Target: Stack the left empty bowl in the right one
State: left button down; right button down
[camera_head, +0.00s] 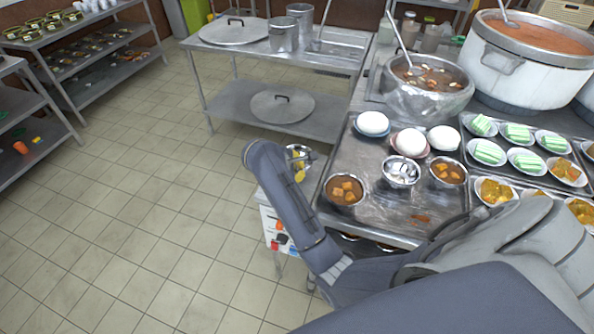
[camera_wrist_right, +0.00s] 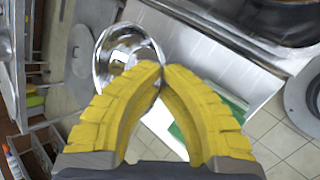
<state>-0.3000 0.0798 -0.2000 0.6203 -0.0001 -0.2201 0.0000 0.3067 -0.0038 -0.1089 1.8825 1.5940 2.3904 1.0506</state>
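A shiny steel bowl (camera_head: 299,153) is beyond the table's left edge in the head view, apart from the table and over the floor. It also shows large in the right wrist view (camera_wrist_right: 118,45). My right gripper (camera_head: 299,176), with yellow fingers (camera_wrist_right: 160,68), is shut on its rim; my own arm partly hides the gripper in the head view. A second steel bowl (camera_head: 401,171) stands on the metal table among other dishes. Its inside has bright patches that look like reflections. My left gripper is not in view.
The metal table (camera_head: 349,222) holds food bowls (camera_head: 345,189) (camera_head: 447,173) beside the second steel bowl, with white mounds (camera_head: 373,123) behind. A large pot (camera_head: 428,92) stands further back. Trays of small dishes (camera_head: 508,158) are on the right.

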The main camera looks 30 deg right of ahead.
jog(key=shift+f, duration=0.1)
jog(key=c, duration=1.9)
grip_release()
jog(key=shift+v, duration=2.25)
jog(key=o, duration=0.4)
jog(key=shift+s+a+r, duration=0.1)
jog(key=shift+a+r, duration=0.15)
jog(key=shift+r, duration=0.15)
